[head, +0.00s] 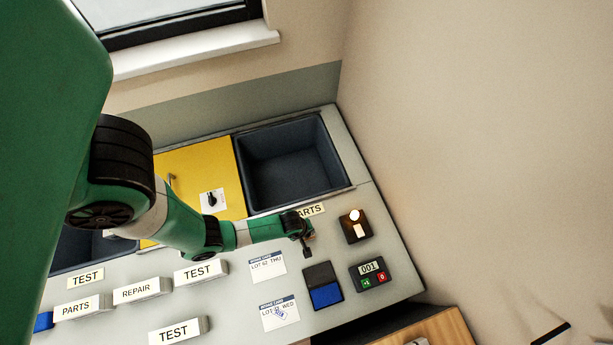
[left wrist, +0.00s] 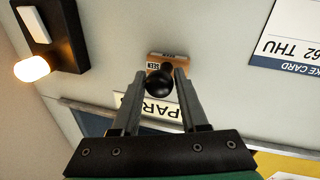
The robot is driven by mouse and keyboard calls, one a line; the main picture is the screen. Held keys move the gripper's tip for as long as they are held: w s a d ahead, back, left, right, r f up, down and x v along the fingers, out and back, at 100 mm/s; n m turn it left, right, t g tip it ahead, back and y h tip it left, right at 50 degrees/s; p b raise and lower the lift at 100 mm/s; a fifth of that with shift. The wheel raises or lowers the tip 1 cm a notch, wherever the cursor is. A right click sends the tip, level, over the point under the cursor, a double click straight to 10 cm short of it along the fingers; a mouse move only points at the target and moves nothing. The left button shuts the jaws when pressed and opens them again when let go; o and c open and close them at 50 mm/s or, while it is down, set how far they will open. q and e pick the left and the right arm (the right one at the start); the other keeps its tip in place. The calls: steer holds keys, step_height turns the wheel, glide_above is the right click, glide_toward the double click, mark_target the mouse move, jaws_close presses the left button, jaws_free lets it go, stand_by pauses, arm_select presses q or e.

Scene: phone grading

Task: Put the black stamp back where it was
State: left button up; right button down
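The black stamp has a round black knob (left wrist: 159,82) and a brown base with a "SEEN" label, seen in the left wrist view. Whether the stamp touches the worktop I cannot tell. My right gripper is not in view.
An open ink pad (head: 326,294), a counter reading 001 (head: 371,276) and a lit lamp box (head: 356,231) stand near the right end. Two cards, THU (head: 268,267) and WED (head: 279,316), lie flat; WED bears a blue mark. A dark bin (head: 328,145) is behind.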

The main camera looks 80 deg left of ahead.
arm_select(q)
steer(key=shift+o, duration=1.4)
steer(key=shift+r, duration=0.15)
steer(key=p+v, duration=1)
steer(key=v, duration=0.2)
